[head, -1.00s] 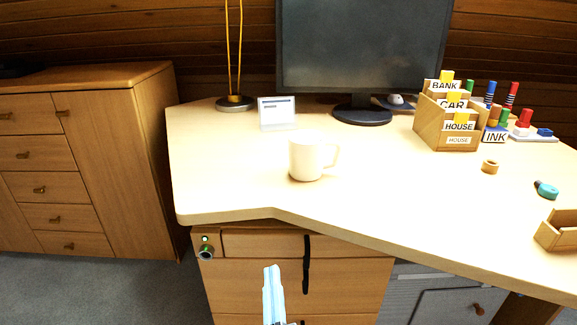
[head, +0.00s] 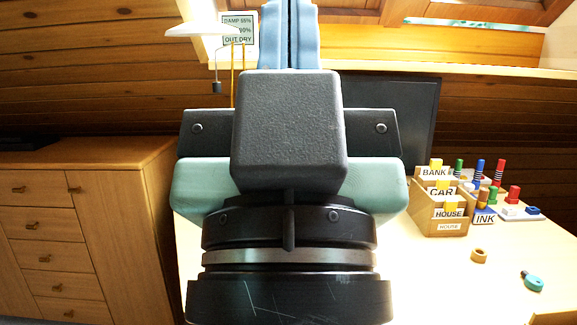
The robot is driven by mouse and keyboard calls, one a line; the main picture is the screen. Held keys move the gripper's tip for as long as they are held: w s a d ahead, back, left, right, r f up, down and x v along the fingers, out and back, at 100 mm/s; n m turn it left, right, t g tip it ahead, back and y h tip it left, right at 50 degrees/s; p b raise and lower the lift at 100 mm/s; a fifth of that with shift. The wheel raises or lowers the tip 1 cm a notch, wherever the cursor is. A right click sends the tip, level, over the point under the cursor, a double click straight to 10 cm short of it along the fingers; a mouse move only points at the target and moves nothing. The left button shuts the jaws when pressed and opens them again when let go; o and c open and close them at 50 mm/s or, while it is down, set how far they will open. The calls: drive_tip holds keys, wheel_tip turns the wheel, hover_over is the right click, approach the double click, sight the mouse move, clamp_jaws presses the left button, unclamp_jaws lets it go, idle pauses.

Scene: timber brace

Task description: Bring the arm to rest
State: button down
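My gripper (head: 290,30) fills the middle of the head view, raised upright close to the camera. Its two blue fingers point up and lie side by side with only a thin dark line between them. They look shut, and I see nothing held between them. The black wrist and pale green gripper body hide the middle of the desk (head: 440,285), and the white mug seen there earlier is out of sight behind them.
A wooden letter sorter (head: 440,205) with labels stands at the right of the desk. A tape roll (head: 479,256) and a teal object (head: 532,281) lie in front of it. The monitor (head: 400,110) is partly hidden. A wooden cabinet (head: 110,215) stands at the left.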

wheel_tip(320, 180, up, 29)
drive_tip(key=p, duration=2.6)
drive_tip(key=shift+p, duration=0.35)
